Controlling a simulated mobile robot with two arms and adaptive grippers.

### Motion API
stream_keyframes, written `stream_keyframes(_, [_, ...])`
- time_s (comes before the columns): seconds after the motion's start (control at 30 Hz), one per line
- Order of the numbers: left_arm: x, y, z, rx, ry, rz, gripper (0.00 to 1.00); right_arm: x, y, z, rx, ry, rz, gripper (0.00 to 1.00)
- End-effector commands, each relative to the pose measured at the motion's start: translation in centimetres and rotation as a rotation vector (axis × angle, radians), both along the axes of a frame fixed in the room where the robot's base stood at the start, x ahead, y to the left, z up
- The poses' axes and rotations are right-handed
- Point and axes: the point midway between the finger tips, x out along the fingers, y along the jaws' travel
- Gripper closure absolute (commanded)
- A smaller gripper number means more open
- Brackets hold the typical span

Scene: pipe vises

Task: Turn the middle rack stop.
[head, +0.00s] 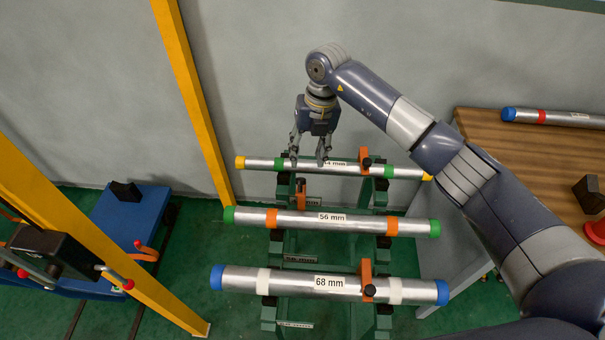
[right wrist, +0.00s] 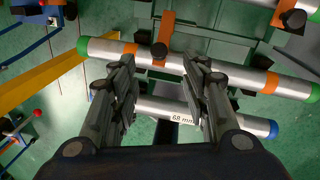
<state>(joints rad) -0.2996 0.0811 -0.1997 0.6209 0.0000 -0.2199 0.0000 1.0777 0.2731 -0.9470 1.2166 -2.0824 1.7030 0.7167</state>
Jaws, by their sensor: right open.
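The middle rack stop (head: 301,194) is an orange tab with a dark knob, standing just behind the left part of the 56 mm pipe (head: 300,219). In the right wrist view the stop (right wrist: 165,28) appears between and beyond the fingertips, its knob in front of the pipe. My right gripper (head: 308,160) points down with its fingers apart, above the stop in the head view. In the wrist view the gripper (right wrist: 160,66) is open and empty. No contact with the stop is visible. My left gripper is out of view.
The 44 mm pipe (head: 275,164) with its stop (head: 365,153) lies behind, and the 68 mm pipe (head: 245,280) with its stop (head: 366,272) in front. A yellow post (head: 190,85) stands left. A wooden table (head: 500,150) is at right.

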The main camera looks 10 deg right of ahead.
Motion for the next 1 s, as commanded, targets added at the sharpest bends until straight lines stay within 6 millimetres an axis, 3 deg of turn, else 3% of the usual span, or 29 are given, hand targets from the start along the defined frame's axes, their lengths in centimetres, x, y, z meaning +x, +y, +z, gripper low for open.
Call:
stream_keyframes(0.2, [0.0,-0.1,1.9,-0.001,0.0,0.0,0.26,-0.2,0.8,-3.9,0.002,0.006,-0.001,0.57])
stream_keyframes(0.43, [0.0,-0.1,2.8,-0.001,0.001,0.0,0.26,-0.1,1.3,-7.5,0.003,0.004,-0.001,0.57])
stream_keyframes(0.6, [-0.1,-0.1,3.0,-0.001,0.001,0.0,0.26,-0.1,1.4,-8.8,0.003,0.003,-0.002,0.57])
stream_keyframes(0.87, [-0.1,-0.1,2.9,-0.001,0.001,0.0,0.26,-0.1,1.4,-8.9,0.004,0.001,-0.001,0.57])
stream_keyframes(1.0, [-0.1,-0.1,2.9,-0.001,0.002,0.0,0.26,-0.1,1.4,-8.9,0.004,0.001,-0.002,0.85])
